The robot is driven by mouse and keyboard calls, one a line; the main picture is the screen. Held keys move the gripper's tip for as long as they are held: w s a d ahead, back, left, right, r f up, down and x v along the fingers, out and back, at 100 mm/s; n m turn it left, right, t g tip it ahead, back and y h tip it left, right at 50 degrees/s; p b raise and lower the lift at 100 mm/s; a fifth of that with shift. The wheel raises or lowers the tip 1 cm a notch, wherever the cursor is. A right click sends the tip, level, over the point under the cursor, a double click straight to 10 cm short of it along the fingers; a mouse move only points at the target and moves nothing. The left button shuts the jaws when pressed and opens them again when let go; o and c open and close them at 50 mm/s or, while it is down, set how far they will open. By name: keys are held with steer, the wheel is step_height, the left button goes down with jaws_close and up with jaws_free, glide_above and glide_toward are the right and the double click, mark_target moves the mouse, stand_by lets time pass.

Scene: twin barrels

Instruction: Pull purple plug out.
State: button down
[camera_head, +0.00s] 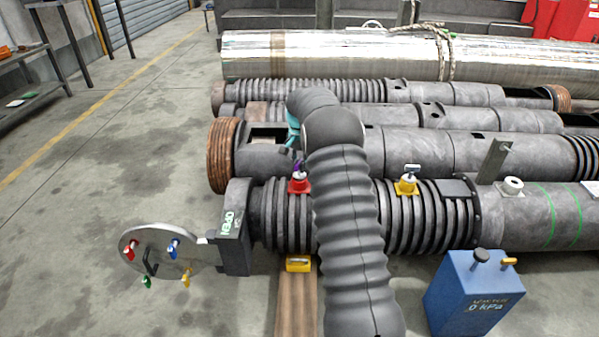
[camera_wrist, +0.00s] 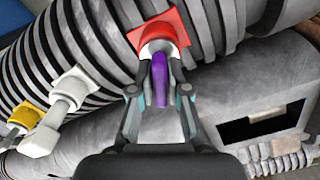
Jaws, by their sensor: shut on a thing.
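The purple plug (camera_wrist: 160,82) is between the two fingers of my gripper (camera_wrist: 160,97) in the wrist view. The gripper is shut on it. The plug points into a white collar on a red square base (camera_wrist: 160,34) on the ribbed dark barrel. In the head view the purple plug (camera_head: 300,167) shows as a small patch above the red base (camera_head: 299,186). My dark arm crosses the barrels just right of it and hides part of them. I cannot tell how deep the plug sits in the collar.
A yellow base with a grey-white handle (camera_head: 409,181) stands further right on the same barrel. A round hatch with coloured handles (camera_head: 158,258) hangs open at the left. A blue pressure box (camera_head: 472,293) stands at the front right. The floor at left is clear.

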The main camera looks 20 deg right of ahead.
steer(key=shift+r+p, duration=0.55)
steer(key=shift+r, duration=0.2)
stand_by(0.3)
steer(key=shift+r+p, duration=0.3)
steer(key=shift+r, duration=4.3)
